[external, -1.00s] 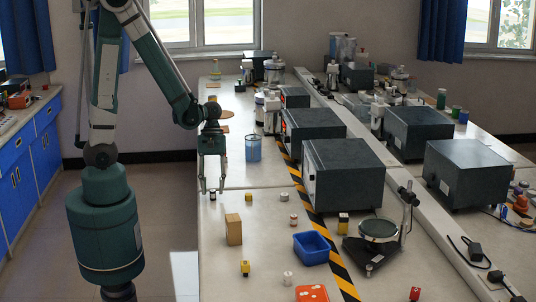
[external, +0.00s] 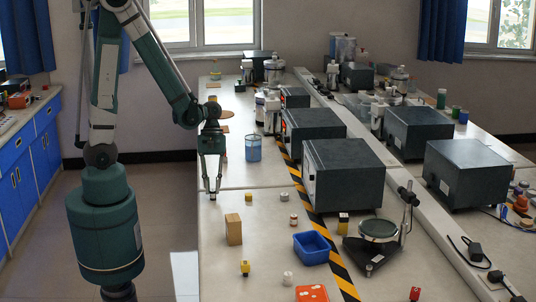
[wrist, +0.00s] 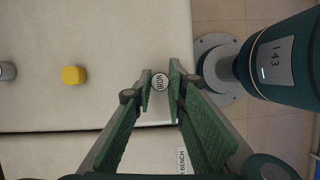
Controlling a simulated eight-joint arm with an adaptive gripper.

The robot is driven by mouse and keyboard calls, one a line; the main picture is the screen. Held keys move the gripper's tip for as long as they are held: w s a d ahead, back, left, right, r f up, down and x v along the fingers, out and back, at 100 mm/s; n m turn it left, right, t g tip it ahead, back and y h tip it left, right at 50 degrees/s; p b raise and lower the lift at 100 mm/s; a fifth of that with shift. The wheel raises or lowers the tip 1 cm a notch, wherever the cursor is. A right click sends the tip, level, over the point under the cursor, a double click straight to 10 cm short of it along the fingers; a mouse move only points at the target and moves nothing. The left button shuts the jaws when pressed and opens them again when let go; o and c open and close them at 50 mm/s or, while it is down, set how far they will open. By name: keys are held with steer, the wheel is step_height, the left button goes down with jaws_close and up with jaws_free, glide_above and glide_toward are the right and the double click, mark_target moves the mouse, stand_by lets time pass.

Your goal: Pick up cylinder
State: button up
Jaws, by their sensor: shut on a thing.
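A small cylinder (wrist: 159,80) with a white round top and dark lettering sits between the fingertips in the wrist view. My gripper (wrist: 160,87) is shut on it, with one green finger on each side. In the external view my gripper (external: 213,189) points straight down at the left part of the bench, and the cylinder (external: 212,196) shows small and dark between the fingertips, at bench height. I cannot tell whether it still touches the bench.
A wooden block (external: 233,229) stands in front of my gripper. A yellow-topped piece (external: 248,197) and a small pale cylinder (external: 284,197) stand to the right. A blue bin (external: 311,248) is further right. A blue beaker (external: 253,148) stands behind. The bench's left edge is close.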

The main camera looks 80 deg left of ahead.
steer(key=shift+r, duration=0.15)
step_height(320, 180, up, 10)
steer(key=p, duration=0.2)
steer(key=shift+p, duration=0.4)
stand_by(0.7)
stand_by(0.3)
